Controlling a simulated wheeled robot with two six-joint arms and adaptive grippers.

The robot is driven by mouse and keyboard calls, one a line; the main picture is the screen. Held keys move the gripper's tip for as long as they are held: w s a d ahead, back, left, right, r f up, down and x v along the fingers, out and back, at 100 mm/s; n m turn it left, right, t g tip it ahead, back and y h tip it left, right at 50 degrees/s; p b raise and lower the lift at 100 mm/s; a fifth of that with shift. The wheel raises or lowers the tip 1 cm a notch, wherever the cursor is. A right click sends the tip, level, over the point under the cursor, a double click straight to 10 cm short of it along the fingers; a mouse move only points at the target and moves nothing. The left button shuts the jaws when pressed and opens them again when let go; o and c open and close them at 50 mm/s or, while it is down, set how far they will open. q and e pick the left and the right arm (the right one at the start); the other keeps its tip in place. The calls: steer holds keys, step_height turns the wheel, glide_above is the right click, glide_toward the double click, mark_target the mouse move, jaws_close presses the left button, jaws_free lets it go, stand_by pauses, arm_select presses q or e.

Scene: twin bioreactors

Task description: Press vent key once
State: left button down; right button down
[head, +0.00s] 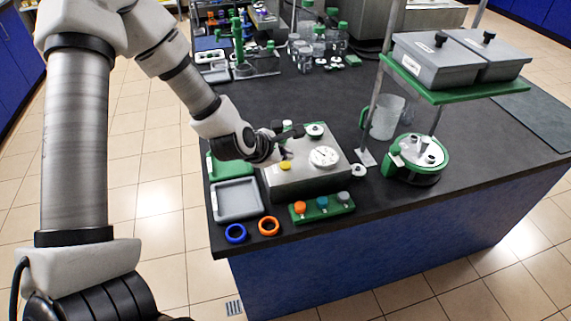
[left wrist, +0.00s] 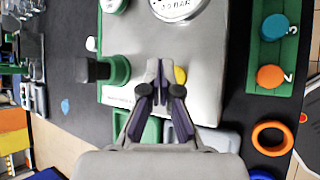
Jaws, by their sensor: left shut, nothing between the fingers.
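A grey control box (head: 308,181) stands on the dark bench, with a white gauge (head: 325,156) on its top. A yellow round key (head: 285,165) is on the box top; it also shows in the left wrist view (left wrist: 180,75), just right of my fingertips. No key label is readable, so I cannot tell which one is the vent key. My left gripper (head: 284,154) is shut and empty above the box, its fingertips (left wrist: 159,72) pointing at the top beside the yellow key. I cannot tell whether they touch it. My right gripper is out of view.
A green block with coloured knobs (head: 322,211) lies in front of the box. A grey tray (head: 237,201), a blue ring (head: 235,233) and an orange ring (head: 268,226) lie near the edge. A green-lidded vessel (head: 418,156) and raised shelf (head: 455,92) stand right. Bench behind the box is partly clear.

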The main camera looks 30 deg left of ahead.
mark_target(284, 166)
arm_select(q)
steer(key=shift+f, duration=0.1)
stand_by(0.8)
steer(key=shift+f+b, duration=0.35)
steer(key=shift+b, duration=0.2)
steer(key=shift+f+b, duration=0.4)
steer(key=shift+b, duration=0.15)
stand_by(0.3)
steer(key=shift+r, duration=0.1)
steer(key=shift+r+p, duration=0.65)
steer(key=shift+r, duration=0.1)
step_height(284, 166, up, 5)
steer(key=p, duration=0.4)
stand_by(0.5)
